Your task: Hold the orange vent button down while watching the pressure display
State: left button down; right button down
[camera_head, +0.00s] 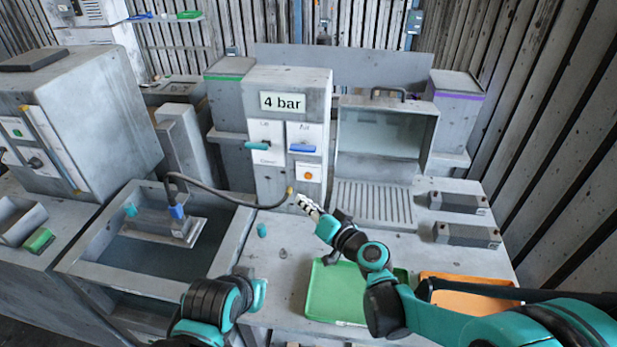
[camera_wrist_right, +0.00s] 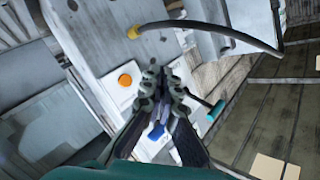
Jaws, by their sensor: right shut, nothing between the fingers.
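The orange vent button (camera_head: 307,174) sits on a white plate low on the front of the grey housing. It also shows round and uncovered in the right wrist view (camera_wrist_right: 125,80). The pressure display (camera_head: 283,102) at the top of the housing reads "4 bar". My right gripper (camera_head: 301,200) is shut and empty, just below the button in the head view. In the right wrist view its fingertips (camera_wrist_right: 162,75) lie to the right of the button; I see no contact. My left arm shows at the bottom, but its fingers are not visible.
A teal lever (camera_head: 257,145) and a blue handle (camera_head: 303,148) sit above the button. A dark hose (camera_head: 230,198) curves from the housing to the sink (camera_head: 100,235). A green tray (camera_head: 335,300) and an orange tray (camera_head: 460,290) lie in front. A clear-fronted box (camera_head: 382,132) stands right.

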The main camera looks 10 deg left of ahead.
jog(key=w, duration=0.6)
jog(key=shift+w, duration=0.15)
jog(key=shift+w, duration=0.1)
dwell(1.2)
jog(key=shift+w, duration=0.3)
jog(key=shift+w, duration=0.4)
dwell(0.6)
jog(key=shift+s, duration=0.1)
dwell(2.7)
jog(key=shift+s+b, duration=0.3)
jog(key=shift+s, duration=0.4)
jog(key=shift+s, duration=0.1)
jog(key=shift+s, duration=2.45)
